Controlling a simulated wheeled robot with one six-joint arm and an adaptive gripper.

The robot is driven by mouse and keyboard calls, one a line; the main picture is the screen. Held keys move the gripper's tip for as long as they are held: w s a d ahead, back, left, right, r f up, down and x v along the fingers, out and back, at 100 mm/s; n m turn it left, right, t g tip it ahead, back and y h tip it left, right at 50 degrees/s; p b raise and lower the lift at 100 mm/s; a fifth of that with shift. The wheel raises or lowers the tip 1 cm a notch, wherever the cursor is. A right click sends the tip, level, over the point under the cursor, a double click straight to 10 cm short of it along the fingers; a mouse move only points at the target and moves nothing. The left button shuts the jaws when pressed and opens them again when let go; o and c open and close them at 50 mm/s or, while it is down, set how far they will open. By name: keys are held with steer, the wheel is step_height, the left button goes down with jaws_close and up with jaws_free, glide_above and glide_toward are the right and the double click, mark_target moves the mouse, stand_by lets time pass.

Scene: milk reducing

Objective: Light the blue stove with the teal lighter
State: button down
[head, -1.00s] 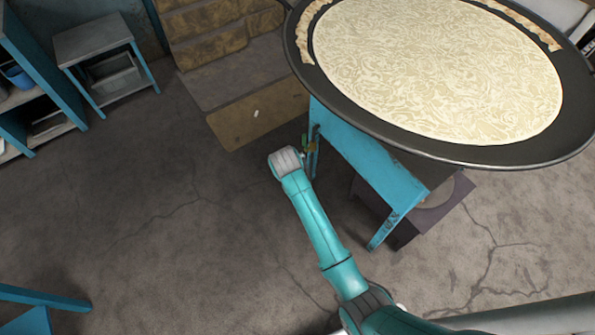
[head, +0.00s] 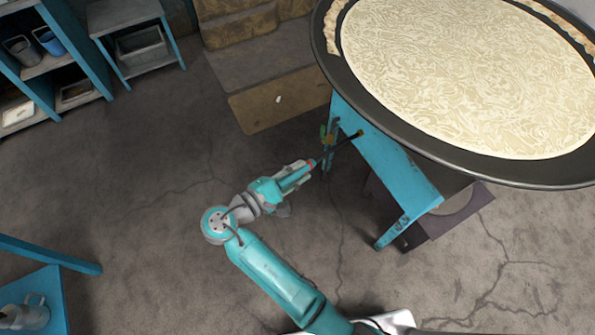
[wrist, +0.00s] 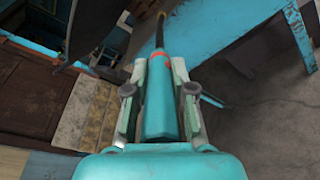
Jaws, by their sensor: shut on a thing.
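The blue stove (head: 385,165) is a blue metal stand under a wide dark pan (head: 400,125) of pale, milky liquid. In the wrist view a blue panel, apparently the stove's (wrist: 210,45), shows at the upper right. My gripper (head: 302,172) is left of the stove in the head view, shut on the teal lighter (wrist: 155,105). The lighter has a teal handle, a red band and a thin dark stem with a brownish tip. The stem points up and right at the stove, its tip (head: 359,133) overlapping the stove's upper edge; whether they touch I cannot tell. No flame shows.
Steps with a tan mat (head: 270,105) lie behind. A small blue-legged table (head: 130,40) and a blue shelf (head: 50,65) with cups stand at the upper left. A blue stool (head: 35,290) with a metal mug is at the lower left. Cracked floor between is clear.

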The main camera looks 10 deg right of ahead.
steer(key=w+d, duration=0.3)
steer(key=d, duration=0.7)
steer(key=w+d, duration=0.4)
steer(key=d, duration=0.7)
steer(key=shift+d, duration=0.25)
steer(key=shift+w+d, duration=0.15)
steer(key=shift+d, duration=0.4)
stand_by(0.7)
steer(key=shift+a, duration=0.15)
steer(key=s+a, duration=0.3)
steer(key=a, duration=0.6)
steer(key=shift+a, duration=0.15)
stand_by(0.5)
steer(key=s+a, duration=0.3)
steer(key=a, duration=0.7)
steer(key=s+a, duration=0.4)
steer(key=a, duration=0.7)
stand_by(0.6)
